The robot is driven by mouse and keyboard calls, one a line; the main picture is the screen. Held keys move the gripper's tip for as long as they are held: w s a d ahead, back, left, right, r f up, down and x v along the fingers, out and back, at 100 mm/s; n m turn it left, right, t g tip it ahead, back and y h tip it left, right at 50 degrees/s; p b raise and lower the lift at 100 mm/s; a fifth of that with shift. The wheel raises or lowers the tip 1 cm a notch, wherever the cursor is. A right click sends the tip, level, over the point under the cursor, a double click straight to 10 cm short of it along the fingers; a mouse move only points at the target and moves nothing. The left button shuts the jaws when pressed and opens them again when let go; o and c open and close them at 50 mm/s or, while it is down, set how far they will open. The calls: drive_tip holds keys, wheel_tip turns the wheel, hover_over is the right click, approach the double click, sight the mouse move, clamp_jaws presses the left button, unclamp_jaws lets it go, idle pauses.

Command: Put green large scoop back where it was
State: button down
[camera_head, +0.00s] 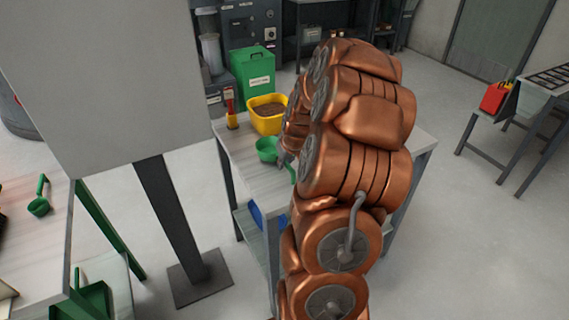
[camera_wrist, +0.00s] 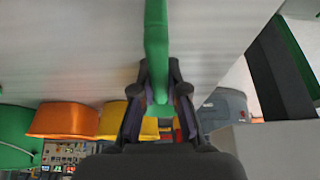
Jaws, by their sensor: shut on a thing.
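The green large scoop (camera_head: 267,148) shows over the near left part of the table, below the yellow tub. My gripper (camera_head: 284,158), mostly hidden behind my arm in the head view, is at its handle. In the wrist view the green handle (camera_wrist: 156,45) runs down between the two dark fingers of my gripper (camera_wrist: 158,98), which are shut on it. I cannot tell whether the scoop touches the table.
A yellow tub (camera_head: 268,121) of brown material, a red-and-yellow tool (camera_head: 231,110) and a green bin (camera_head: 252,76) stand at the back. Another green scoop (camera_head: 40,205) lies on the left table (camera_head: 35,248). A grey panel (camera_head: 110,75) on a post rises between the tables.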

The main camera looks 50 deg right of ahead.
drive_tip(key=shift+f, duration=0.7)
drive_tip(key=shift+f, duration=0.15)
drive_tip(key=c, duration=1.2)
unclamp_jaws()
drive_tip(key=shift+s+r, duration=0.15)
drive_tip(key=shift+r, duration=0.5)
drive_tip(key=b+v, duration=0.2)
drive_tip(key=v, duration=0.9)
drive_tip(key=shift+b, duration=0.4)
